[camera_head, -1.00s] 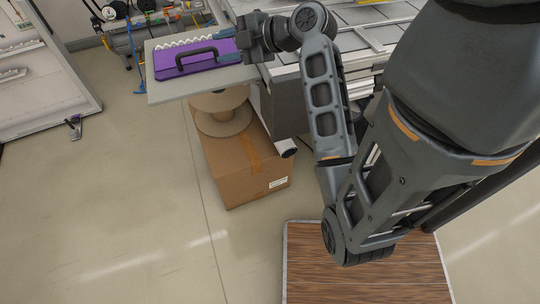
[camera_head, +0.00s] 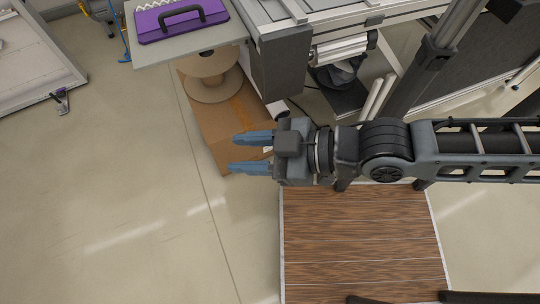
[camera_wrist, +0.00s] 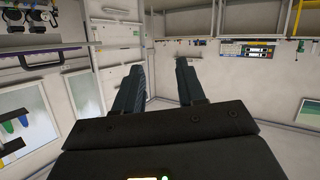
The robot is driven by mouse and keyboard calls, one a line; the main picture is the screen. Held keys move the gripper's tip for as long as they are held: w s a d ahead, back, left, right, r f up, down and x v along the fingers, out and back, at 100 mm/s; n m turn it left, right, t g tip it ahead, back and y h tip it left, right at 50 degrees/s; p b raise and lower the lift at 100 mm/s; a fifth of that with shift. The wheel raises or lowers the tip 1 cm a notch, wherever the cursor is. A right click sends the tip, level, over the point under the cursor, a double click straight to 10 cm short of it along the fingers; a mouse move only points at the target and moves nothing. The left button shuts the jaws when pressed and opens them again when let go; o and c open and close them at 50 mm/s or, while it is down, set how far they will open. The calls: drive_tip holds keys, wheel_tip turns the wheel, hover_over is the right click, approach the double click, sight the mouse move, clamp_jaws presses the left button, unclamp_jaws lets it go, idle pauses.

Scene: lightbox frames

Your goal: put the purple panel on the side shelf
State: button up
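The purple panel (camera_head: 178,18) with a black handle lies flat on the grey side shelf (camera_head: 190,46) at the top left of the head view. A white zigzag strip shows along its far edge. My gripper (camera_head: 250,153) is open and empty, with its blue fingers apart and pointing left. It is well below and to the right of the panel, apart from it and from the shelf.
A cardboard box (camera_head: 212,125) with a brown spool (camera_head: 210,80) on it stands under the shelf, close to my gripper. A wood-topped surface (camera_head: 360,240) is below my arm. A workbench (camera_head: 330,15) borders the shelf at right.

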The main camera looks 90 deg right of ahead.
drive_tip(key=s+a+r+y, duration=0.2)
drive_tip(key=s+a+r, duration=0.1)
drive_tip(key=shift+s+a+r+t, duration=0.1)
drive_tip(key=shift+s+r+t, duration=0.05)
drive_tip(key=shift+s+t, duration=0.2)
idle(0.3)
